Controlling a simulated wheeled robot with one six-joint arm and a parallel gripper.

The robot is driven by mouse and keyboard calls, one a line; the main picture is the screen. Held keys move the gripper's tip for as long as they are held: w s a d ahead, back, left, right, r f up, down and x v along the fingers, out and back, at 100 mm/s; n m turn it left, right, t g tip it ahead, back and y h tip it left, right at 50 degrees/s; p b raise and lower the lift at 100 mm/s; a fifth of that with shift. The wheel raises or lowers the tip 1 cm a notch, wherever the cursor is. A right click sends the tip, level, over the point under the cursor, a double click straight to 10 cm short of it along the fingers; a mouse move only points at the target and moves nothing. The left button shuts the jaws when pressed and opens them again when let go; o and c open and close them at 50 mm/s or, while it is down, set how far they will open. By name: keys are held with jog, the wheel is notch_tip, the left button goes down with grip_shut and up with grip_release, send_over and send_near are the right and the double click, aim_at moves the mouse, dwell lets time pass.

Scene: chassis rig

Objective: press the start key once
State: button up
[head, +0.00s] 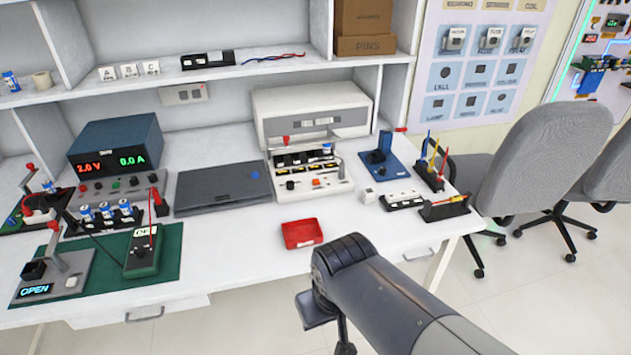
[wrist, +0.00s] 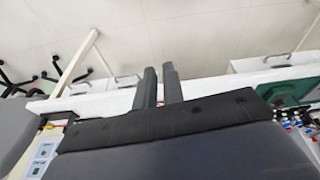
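A white bench machine (head: 312,115) stands at the back middle of the table. Its low front panel has a black knob (head: 290,185) and a small orange-red key (head: 316,182). No label on this key is readable, so I cannot tell that it is the start key. In the wrist view, my gripper (wrist: 160,70) shows two dark fingers side by side with a narrow gap between them and nothing held. It is apart from the panel. In the head view my arm comes in from the lower right, and the fingertips cannot be made out.
A red tray (head: 302,233) sits near the table's front edge, before the machine. A blue holder (head: 381,157) and a pen rack (head: 432,172) stand at right. Grey chairs (head: 548,150) stand beyond.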

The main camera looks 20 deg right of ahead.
grip_shut()
dwell(1.1)
